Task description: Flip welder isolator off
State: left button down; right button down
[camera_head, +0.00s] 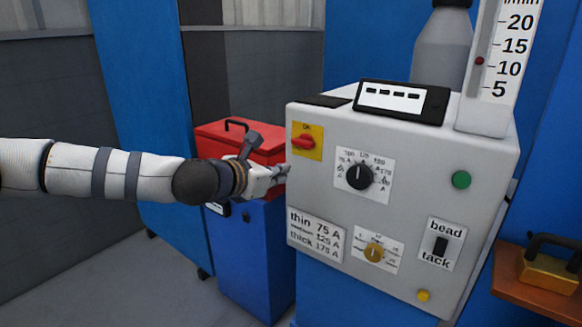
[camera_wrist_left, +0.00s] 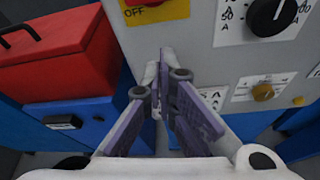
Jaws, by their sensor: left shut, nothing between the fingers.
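The welder isolator is a red rotary handle (camera_head: 304,142) on a yellow plate (camera_head: 316,153), at the upper left of the grey welder front. A small "ON" mark shows at the top of the plate in the head view. The handle looks roughly level there. In the left wrist view the plate's lower part (camera_wrist_left: 160,12) shows at the top edge, with "OFF" on it; most of the handle is cut off. My left gripper (camera_head: 283,174) is shut and empty, just below and left of the plate. It also shows in the left wrist view (camera_wrist_left: 166,62). Contact with the panel cannot be told.
The welder front (camera_head: 410,225) also carries a black amp dial (camera_head: 358,176), a brass knob (camera_head: 374,252), a bead/tack switch (camera_head: 440,245) and a green button (camera_head: 461,180). A red toolbox (camera_head: 215,140) sits on a blue cabinet (camera_head: 245,250) beside the left gripper.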

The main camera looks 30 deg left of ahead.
pick_arm(q)
jog(key=v, duration=0.3)
jog(key=shift+a+f, duration=0.1)
jog(key=shift+f, duration=0.05)
